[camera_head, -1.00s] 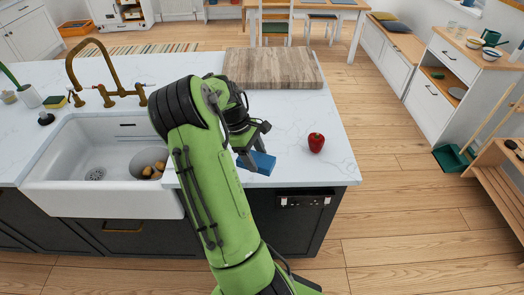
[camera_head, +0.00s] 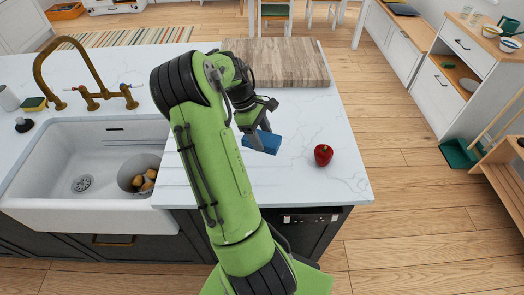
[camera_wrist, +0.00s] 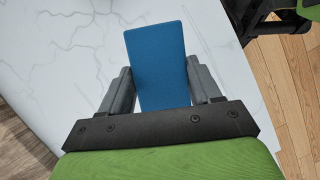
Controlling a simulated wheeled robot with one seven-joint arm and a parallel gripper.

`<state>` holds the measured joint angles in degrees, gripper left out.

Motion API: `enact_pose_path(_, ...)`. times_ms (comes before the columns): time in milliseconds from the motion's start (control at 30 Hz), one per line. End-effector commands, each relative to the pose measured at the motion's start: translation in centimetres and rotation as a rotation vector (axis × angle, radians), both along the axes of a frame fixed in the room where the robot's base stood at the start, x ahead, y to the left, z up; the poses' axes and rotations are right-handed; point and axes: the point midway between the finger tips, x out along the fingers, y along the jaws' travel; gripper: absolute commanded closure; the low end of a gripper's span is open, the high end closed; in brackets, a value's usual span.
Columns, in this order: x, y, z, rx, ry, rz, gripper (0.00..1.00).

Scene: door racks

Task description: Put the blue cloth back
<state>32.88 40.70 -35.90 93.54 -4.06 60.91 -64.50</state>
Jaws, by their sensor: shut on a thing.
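The blue cloth (camera_head: 266,142) is a small, flat blue piece above the white marble counter, to the left of a red pepper. My gripper (camera_head: 254,137) is shut on it. In the wrist view the cloth (camera_wrist: 157,62) sticks out beyond the two grey fingers of my gripper (camera_wrist: 158,88), with the counter behind it. I cannot tell whether the cloth touches the counter. A dark rail (camera_head: 308,218) is on the dark cabinet front below the counter edge. My green arm hides part of the counter and cabinet.
The red pepper (camera_head: 323,154) stands on the counter near the cloth. A wooden board (camera_head: 285,65) lies at the back.

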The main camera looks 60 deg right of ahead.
Motion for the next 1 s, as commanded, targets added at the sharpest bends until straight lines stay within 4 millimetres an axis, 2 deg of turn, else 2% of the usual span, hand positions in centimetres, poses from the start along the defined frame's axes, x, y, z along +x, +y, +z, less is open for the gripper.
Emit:
enact_pose_path(100,0.0,0.0,-0.6,0.002,0.002,0.000,0.70)
enact_pose_path(300,-0.1,0.1,-5.2,0.003,0.003,-0.001,0.70)
enact_pose_path(467,-0.1,0.1,-7.3,0.003,0.002,0.000,0.70)
enact_pose_path(600,-0.1,0.1,-9.8,0.003,0.002,0.000,0.70)
enact_pose_path(933,0.0,0.1,-10.4,0.000,0.000,0.000,0.70)
enact_pose_path(967,0.0,0.1,-10.3,0.000,0.000,0.000,0.33)
enact_pose_path(1000,0.0,0.1,-10.3,0.000,0.000,0.000,0.27)
